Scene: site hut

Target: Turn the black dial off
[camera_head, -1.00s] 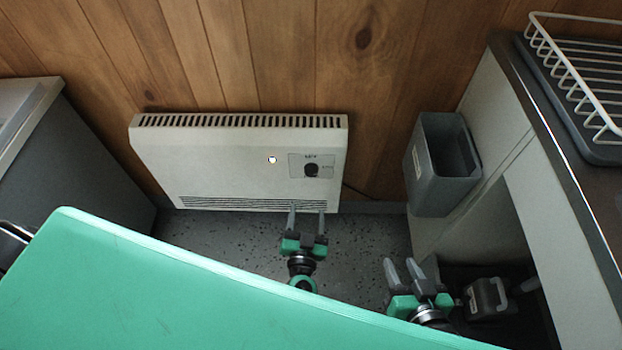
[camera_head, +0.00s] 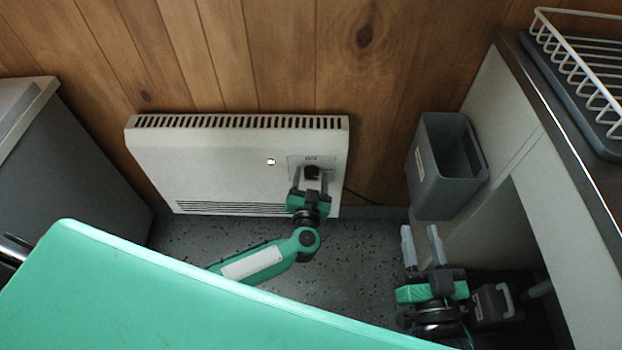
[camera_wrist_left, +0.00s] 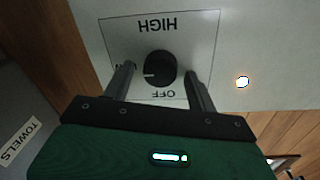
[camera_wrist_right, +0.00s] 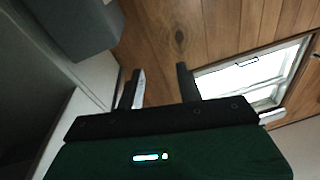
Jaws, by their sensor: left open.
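The black dial (camera_head: 311,172) is on the front of a white wall heater (camera_head: 215,165). In the left wrist view the dial (camera_wrist_left: 160,68) has a white mark pointing left, towards a label partly hidden by a finger. HIGH reads upside down above it and OFF upside down below it. My left gripper (camera_head: 310,172) is open at the dial. Its fingers (camera_wrist_left: 160,78) stand on either side of the dial, with gaps visible. My right gripper (camera_head: 420,232) is open and empty, low in front of the grey bin.
A small light (camera_head: 270,162) on the heater is lit. A grey bin (camera_head: 437,185) is mounted on the side of the counter (camera_head: 520,130) at right. A green surface (camera_head: 150,290) fills the lower left foreground. Another cabinet (camera_head: 75,160) stands at left.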

